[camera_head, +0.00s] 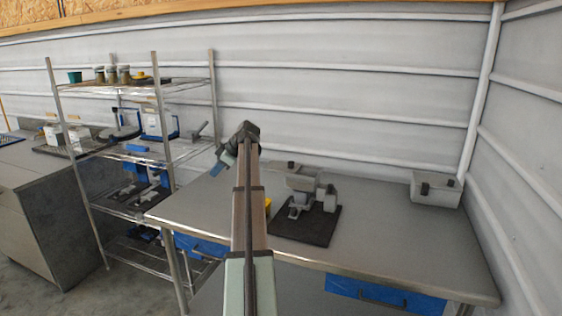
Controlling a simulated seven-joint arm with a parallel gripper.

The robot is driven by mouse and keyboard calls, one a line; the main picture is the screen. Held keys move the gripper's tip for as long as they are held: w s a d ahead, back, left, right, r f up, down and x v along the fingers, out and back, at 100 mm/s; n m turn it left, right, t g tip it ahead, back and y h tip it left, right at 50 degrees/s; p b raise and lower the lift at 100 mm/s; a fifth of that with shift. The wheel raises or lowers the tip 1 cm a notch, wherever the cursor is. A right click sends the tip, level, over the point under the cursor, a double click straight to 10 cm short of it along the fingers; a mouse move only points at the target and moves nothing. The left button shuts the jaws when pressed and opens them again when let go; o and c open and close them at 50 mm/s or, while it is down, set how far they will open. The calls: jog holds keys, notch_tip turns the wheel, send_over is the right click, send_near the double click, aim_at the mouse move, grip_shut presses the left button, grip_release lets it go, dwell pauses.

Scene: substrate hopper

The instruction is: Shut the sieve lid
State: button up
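A grey hopper-like device (304,184) stands on a black mat (300,232) on the metal table. A flat grey piece (283,167) lies at its back left; I cannot tell whether it is the sieve lid or whether a lid is open. My arm reaches up from the bottom of the picture, left of the device. My gripper (217,169) is at the arm's far end, above the table's back left part and apart from the device. Its fingers are small and partly hidden, so open or shut is unclear.
A grey box (436,189) with dark latches stands at the table's back right. A small yellow thing (268,203) is partly hidden behind my arm. A wire shelf (130,150) with several items stands at the left. The table (390,235) is clear right of the mat.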

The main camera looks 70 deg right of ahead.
jog(key=w+d+r+g+h, duration=0.1)
jog(key=w+d+r+m+g+h, duration=0.1)
jog(key=g, duration=0.1)
jog(key=shift+w+d+m, duration=0.1)
jog(key=shift+d+m, duration=0.2)
jog(key=shift+d, duration=0.1)
grip_shut()
jog(key=s+d+r+m+g+h, duration=0.4)
jog(key=s+d+m+g, duration=0.3)
jog(key=s+d+m, duration=0.2)
jog(key=m+g, duration=0.3)
jog(key=m, duration=0.8)
send_near(287, 167)
jog(key=shift+h, duration=0.4)
jog(key=f, duration=0.1)
jog(key=w+d+f, duration=0.1)
jog(key=f, duration=0.2)
jog(key=shift+w+d+f, duration=0.15)
jog(key=shift+w+f, duration=0.15)
jog(key=shift+w, duration=0.05)
jog(key=shift+s+d+r, duration=0.1)
jog(key=shift+s+d, duration=0.05)
jog(key=shift+s, duration=0.95)
jog(key=shift+s+d, duration=0.25)
jog(key=shift+s, duration=0.6)
